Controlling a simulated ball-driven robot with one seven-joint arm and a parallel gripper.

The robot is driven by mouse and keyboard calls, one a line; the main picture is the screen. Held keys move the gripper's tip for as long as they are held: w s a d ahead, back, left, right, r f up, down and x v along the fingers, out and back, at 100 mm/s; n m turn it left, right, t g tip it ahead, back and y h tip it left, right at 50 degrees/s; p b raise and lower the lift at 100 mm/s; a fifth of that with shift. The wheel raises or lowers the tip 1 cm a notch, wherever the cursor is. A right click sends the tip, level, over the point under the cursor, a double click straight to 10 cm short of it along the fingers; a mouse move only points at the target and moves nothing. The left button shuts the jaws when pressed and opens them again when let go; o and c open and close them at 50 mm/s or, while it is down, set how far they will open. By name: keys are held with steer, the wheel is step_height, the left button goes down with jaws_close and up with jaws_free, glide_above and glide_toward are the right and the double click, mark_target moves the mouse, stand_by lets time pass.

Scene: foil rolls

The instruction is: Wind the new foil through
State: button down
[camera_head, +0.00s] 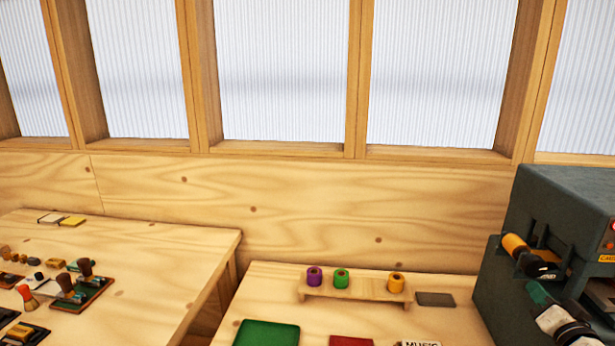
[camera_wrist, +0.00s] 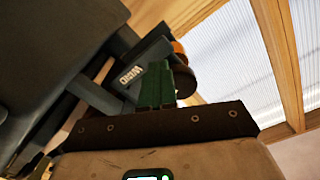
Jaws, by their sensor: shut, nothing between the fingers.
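A dark grey machine (camera_head: 560,210) stands at the right in the head view, with a golden-orange foil roll (camera_head: 515,244) on its front. In the wrist view the machine's dark body (camera_wrist: 50,50) fills the left, and part of an orange roll (camera_wrist: 178,48) shows behind a dark round part. My gripper (camera_head: 538,292) is in front of the machine, below the roll. Its green fingers (camera_wrist: 157,82) are together with nothing between them. I cannot tell whether they touch the machine. A foil strip is not clearly visible.
A wooden rack (camera_head: 355,291) holds purple (camera_head: 314,277), green (camera_head: 341,278) and orange (camera_head: 396,282) rolls. A grey plate (camera_head: 435,299), green pad (camera_head: 267,333) and red item (camera_head: 351,341) lie nearby. A left table (camera_head: 150,260) carries stamps and small blocks.

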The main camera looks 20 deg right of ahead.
steer(key=shift+w+a+r+t+p, duration=0.3)
steer(key=shift+w+a+r, duration=0.45)
steer(key=shift+w+r, duration=0.25)
steer(key=shift+w+a+r+p, duration=0.35)
steer(key=shift+a+r+p, duration=0.1)
steer(key=shift+a, duration=0.15)
steer(key=shift+f, duration=0.15)
steer(key=f+v, duration=0.1)
steer(key=v, duration=0.5)
steer(key=c, duration=1.9)
jaws_free()
